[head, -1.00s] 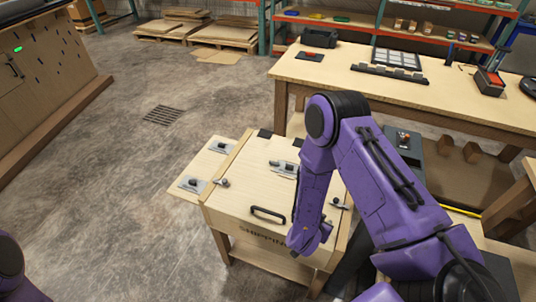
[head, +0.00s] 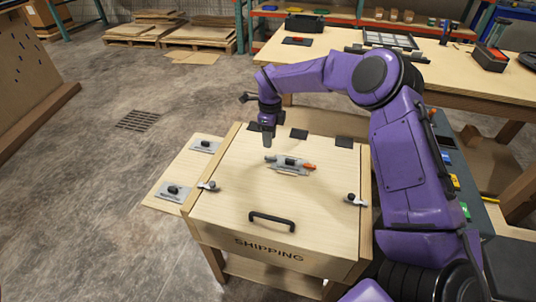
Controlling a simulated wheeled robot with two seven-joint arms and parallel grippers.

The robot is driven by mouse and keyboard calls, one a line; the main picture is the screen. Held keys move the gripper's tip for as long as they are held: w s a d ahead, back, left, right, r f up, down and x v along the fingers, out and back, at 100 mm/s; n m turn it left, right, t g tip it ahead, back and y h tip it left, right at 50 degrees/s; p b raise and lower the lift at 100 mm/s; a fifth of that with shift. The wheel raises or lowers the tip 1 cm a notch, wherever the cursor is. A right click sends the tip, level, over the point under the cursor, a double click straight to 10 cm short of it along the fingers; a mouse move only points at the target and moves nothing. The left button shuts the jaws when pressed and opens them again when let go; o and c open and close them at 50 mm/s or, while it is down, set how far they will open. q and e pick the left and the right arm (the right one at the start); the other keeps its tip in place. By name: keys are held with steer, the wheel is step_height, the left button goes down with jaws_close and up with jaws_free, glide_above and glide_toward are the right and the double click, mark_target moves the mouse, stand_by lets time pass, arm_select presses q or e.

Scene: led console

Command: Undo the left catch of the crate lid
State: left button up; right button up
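The wooden crate (head: 219,233) marked SHIPPING stands on a low stand, with its pale lid (head: 235,188) lying down on top. The left catch (head: 208,185), a small metal piece with a dark knob, sits at the lid's left edge. A similar right catch (head: 355,200) sits at the right edge. A black handle (head: 272,218) is at the lid's front. My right gripper (head: 266,138) points down over the back left part of the lid, apart from the left catch. Its fingers are too small and dark to tell open from shut. My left gripper is out of view.
A grey clamp with an orange grip (head: 290,165) is mounted mid-lid. A side board (head: 160,203) at the crate's left carries two more clamps. A workbench (head: 420,75) stands behind.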

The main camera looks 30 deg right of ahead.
mark_target(268, 157)
steer(key=f, duration=0.5)
steer(key=w+f, duration=0.1)
steer(key=f, duration=0.1)
steer(key=shift+a+f, duration=0.15)
steer(key=shift+f, duration=0.1)
steer(key=shift+s+f, duration=0.15)
steer(key=shift+s, duration=0.1)
steer(key=shift+f, duration=0.1)
jaws_close()
